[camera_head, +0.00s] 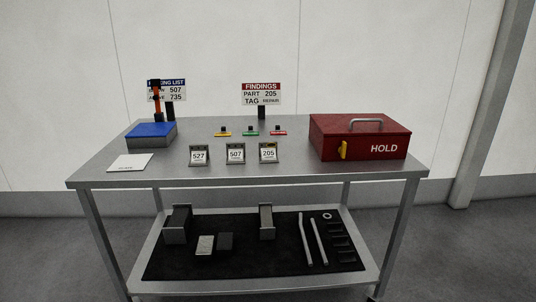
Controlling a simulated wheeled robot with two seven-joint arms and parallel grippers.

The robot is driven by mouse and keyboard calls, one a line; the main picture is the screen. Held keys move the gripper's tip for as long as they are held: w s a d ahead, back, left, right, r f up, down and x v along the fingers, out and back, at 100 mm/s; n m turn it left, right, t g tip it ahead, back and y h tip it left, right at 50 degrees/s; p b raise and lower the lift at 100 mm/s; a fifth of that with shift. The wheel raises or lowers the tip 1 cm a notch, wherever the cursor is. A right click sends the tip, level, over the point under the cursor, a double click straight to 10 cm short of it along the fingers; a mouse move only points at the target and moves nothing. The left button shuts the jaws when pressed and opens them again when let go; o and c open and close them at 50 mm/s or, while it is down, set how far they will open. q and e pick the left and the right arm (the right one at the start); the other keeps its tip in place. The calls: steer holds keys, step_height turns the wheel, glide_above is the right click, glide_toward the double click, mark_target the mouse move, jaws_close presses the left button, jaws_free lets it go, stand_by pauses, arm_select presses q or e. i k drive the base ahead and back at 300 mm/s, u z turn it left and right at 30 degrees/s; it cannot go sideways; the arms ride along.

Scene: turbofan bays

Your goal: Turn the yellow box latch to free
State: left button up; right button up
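The box sits at the right end of the metal table. Neither of my grippers shows in the head view.
The metal table (225,178) also bears numbered stands (236,154), coloured tags (250,132), a blue-topped box (152,134), a white sheet (130,163) and two signs (261,94). The lower shelf (170,286) holds blocks and rods. The tabletop before the red box is clear.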

mark_target(342, 150)
steer(key=i, duration=1.65)
